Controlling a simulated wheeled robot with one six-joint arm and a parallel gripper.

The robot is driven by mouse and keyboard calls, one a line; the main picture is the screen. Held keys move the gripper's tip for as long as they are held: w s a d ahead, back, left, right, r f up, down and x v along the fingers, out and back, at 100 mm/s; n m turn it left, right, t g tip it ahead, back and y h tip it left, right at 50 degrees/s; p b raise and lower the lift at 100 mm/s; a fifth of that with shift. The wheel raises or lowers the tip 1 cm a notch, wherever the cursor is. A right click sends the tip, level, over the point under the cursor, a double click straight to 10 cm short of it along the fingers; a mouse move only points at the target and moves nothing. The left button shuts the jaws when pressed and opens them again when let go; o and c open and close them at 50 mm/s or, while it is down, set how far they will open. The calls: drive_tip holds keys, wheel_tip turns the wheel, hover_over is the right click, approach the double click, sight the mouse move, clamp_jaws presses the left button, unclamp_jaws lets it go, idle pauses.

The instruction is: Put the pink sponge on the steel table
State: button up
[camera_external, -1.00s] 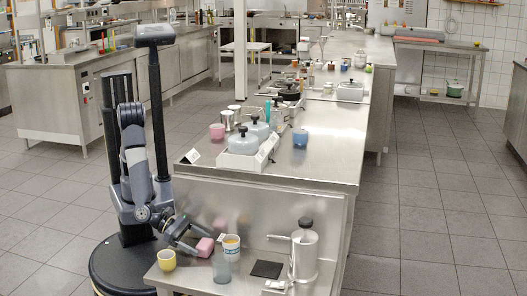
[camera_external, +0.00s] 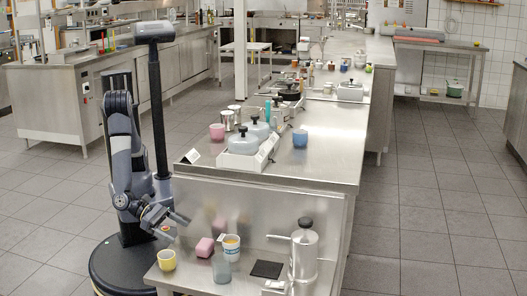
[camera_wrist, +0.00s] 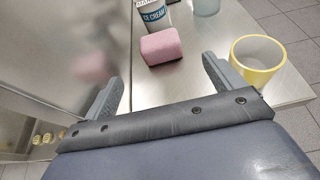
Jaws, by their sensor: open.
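The pink sponge (camera_external: 205,247) lies on the low steel table (camera_external: 185,278) in front of the upright steel panel, between the yellow cup and the white cup. It also shows in the wrist view (camera_wrist: 161,46), ahead of the fingertips and apart from them. My gripper (camera_external: 174,226) is open and empty, to the left of the sponge and a little above it. In the wrist view its two fingers (camera_wrist: 162,72) are spread wide, with bare steel between them.
A yellow cup (camera_external: 166,260) stands close to the right finger in the wrist view. A white ice cream cup (camera_external: 231,247), a translucent tumbler (camera_external: 221,268) and a steel pot (camera_external: 304,250) stand right of the sponge. The steel panel (camera_external: 265,205) rises behind.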

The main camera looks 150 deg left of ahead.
sight(211, 249)
drive_tip(key=w+f+b, duration=0.1)
drive_tip(key=b, duration=0.3)
drive_tip(key=shift+w+a, duration=0.2)
drive_tip(key=shift+a, duration=0.2)
drive_tip(key=shift+w+a+b, duration=0.2)
drive_tip(key=shift+w+b, duration=0.05)
drive_tip(key=shift+b, duration=0.45)
drive_tip(key=shift+w+a+r+b, duration=0.25)
drive_tip(key=shift+w+b, duration=0.15)
drive_tip(key=shift+b, duration=0.4)
drive_tip(key=shift+w+a, duration=0.15)
drive_tip(key=shift+a, duration=0.05)
drive_tip(key=b+x, duration=0.1)
drive_tip(key=x, duration=0.4)
drive_tip(key=shift+w+a, duration=0.1)
drive_tip(key=x, duration=0.1)
drive_tip(key=b+x, duration=0.1)
drive_tip(key=x, duration=0.1)
drive_tip(key=b+x, duration=0.1)
drive_tip(key=x, duration=0.1)
drive_tip(key=shift+s+a+f, duration=0.2)
drive_tip(key=shift+s+f, duration=0.1)
drive_tip(key=c, duration=1.1)
drive_tip(key=shift+r, duration=0.15)
wheel_tip(211, 249, up, 28)
drive_tip(key=p, duration=1.1)
